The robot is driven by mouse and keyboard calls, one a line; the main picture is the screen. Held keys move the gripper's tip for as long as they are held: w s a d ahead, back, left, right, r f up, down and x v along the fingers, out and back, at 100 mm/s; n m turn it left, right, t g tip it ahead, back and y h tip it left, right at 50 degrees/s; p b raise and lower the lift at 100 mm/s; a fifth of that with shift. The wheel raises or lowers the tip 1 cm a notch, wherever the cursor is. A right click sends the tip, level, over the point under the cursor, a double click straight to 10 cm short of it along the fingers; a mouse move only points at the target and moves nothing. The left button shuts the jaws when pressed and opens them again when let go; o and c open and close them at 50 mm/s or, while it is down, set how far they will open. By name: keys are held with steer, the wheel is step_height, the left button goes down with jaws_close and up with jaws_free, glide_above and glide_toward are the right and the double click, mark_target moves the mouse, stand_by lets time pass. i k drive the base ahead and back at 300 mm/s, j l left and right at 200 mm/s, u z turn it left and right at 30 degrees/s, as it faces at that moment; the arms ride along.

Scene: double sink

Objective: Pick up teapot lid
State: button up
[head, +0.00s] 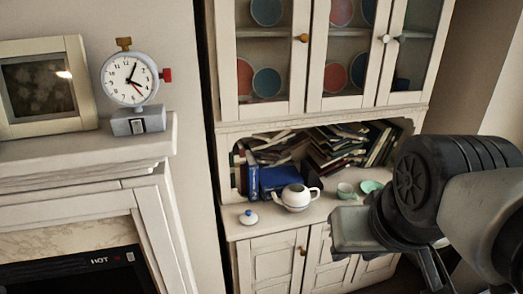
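The teapot lid (248,217) is a small white disc with a blue knob on top. It lies near the left front edge of the cabinet's counter. The white teapot (295,198) stands to its right and a little behind it, apart from the lid. Part of my arm (430,190) fills the right side of the view, well to the right of the lid.
A green cup (345,190) and a green dish (371,187) stand right of the teapot. Blue books (265,182) and piled books (335,148) are behind. A mantel (90,150) with a clock (131,80) and a picture frame (40,87) is at left.

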mark_target(250, 217)
steer(key=i+j+u, duration=0.1)
steer(key=i, duration=0.5)
steer(key=i+j+u, duration=0.1)
steer(key=i, duration=0.5)
